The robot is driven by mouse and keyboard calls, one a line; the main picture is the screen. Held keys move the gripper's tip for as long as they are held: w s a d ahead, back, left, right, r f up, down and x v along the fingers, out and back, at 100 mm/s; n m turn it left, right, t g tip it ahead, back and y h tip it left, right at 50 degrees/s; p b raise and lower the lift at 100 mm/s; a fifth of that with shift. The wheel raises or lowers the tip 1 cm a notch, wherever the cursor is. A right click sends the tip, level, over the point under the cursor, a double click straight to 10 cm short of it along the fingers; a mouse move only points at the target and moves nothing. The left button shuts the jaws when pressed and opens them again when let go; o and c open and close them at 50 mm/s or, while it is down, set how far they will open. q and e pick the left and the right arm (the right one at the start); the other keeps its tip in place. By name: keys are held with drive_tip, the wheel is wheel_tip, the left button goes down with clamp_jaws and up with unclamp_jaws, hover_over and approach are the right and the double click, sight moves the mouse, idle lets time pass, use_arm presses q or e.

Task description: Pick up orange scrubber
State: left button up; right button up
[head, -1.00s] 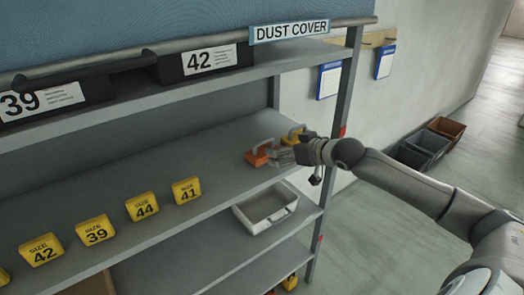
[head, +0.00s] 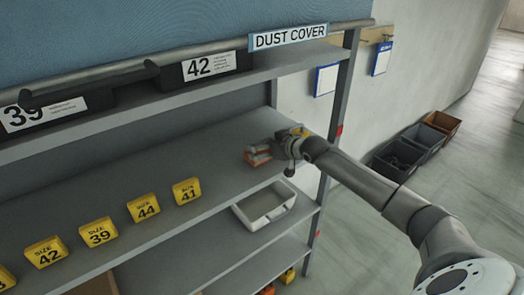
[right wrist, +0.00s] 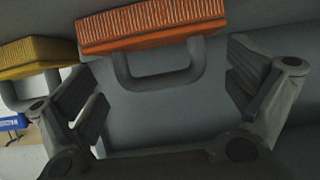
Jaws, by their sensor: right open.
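The orange scrubber (head: 257,157) sits on the middle shelf near its right end. In the right wrist view the orange scrubber (right wrist: 150,27) shows its ribbed orange block with a grey loop handle toward me. My right gripper (head: 272,152) is at the scrubber in the head view and partly covers it. In the right wrist view my right gripper (right wrist: 170,90) is open, with one finger on each side of the handle and apart from it. My left gripper is not in view.
A yellow scrubber (right wrist: 35,60) with a grey handle is left of the orange one in the right wrist view. A white tray (head: 240,218) is below the shelf edge. Yellow size blocks (head: 186,191) line the shelf front to the left. A shelf post (head: 340,125) stands at the right.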

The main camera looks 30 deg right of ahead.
drive_tip(key=c, duration=1.1)
drive_tip(key=shift+c, duration=0.2)
drive_tip(key=shift+r, duration=0.15)
